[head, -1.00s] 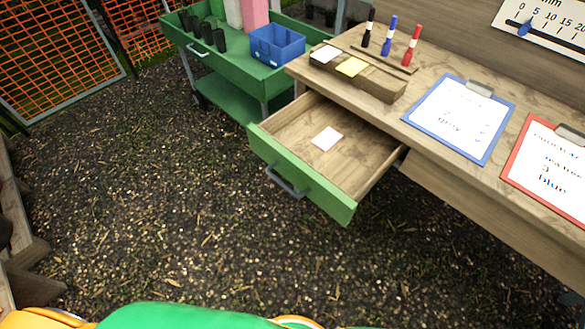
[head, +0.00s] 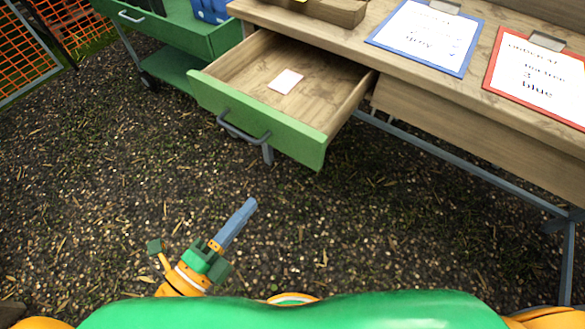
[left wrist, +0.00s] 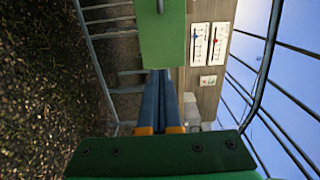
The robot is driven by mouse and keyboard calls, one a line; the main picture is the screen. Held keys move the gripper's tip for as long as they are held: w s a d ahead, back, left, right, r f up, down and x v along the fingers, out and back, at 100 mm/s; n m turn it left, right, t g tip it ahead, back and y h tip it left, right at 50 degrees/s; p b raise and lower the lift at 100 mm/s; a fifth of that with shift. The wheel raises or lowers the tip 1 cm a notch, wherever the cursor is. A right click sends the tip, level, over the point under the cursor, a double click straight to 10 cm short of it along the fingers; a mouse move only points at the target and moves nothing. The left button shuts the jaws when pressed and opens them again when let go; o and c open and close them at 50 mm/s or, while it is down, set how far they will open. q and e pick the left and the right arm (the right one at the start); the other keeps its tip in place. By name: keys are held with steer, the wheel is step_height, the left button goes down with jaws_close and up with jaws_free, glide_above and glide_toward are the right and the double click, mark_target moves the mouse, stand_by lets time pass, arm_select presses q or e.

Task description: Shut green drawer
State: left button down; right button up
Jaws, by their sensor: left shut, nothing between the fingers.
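The green drawer (head: 255,121) of the wooden desk stands pulled open, with a grey bar handle (head: 243,127) on its green front. A small white card (head: 286,81) lies inside on the drawer's bare wood bottom. My left gripper (head: 251,203) is shut and empty, low in front of the drawer front and apart from it in the head view. In the left wrist view the shut fingers (left wrist: 161,74) point toward the green drawer front (left wrist: 162,45), with part of the handle at the top. My right gripper is not in view.
The desk top (head: 400,73) holds a blue clipboard (head: 426,36), a red clipboard (head: 540,72) and a wooden block organiser (head: 325,10). A green cart (head: 178,38) stands left of the drawer. Bare ground lies in front of the desk.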

mark_target(298, 147)
arm_select(q)
steer(key=p+x, duration=0.2)
steer(key=x, duration=0.5)
steer(key=p+x, duration=0.1)
steer(key=x, duration=0.6)
steer(key=shift+r+p, duration=0.2)
steer(key=shift+p, duration=0.2)
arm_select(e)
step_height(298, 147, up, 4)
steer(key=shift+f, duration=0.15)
